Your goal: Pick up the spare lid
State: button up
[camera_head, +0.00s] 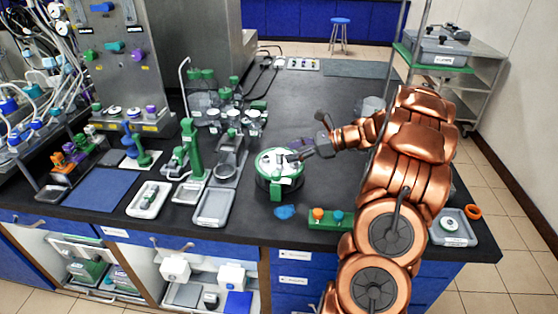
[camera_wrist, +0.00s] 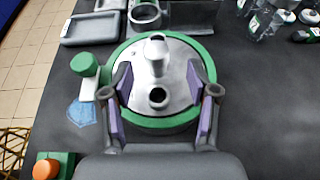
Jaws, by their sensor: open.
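In the head view, my gripper (camera_head: 296,156) reaches in from the right, over the lid. I cannot tell whether the fingers touch the lid. My gripper hides part of it in the head view.
A green knob (camera_wrist: 84,64) sticks out at the holder's side. A blue patch (camera_head: 286,212) and a green block with orange and blue knobs (camera_head: 330,222) lie in front. Grey trays (camera_head: 213,208) and green-topped stands are to the left. The dark bench behind is largely clear.

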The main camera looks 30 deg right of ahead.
aim_at(280, 156)
jog(key=p+x, duration=0.1)
jog(key=x, duration=0.4)
jog(key=shift+s+f, duration=0.15)
jog(key=shift+s, duration=0.1)
grip_shut()
dwell(0.5)
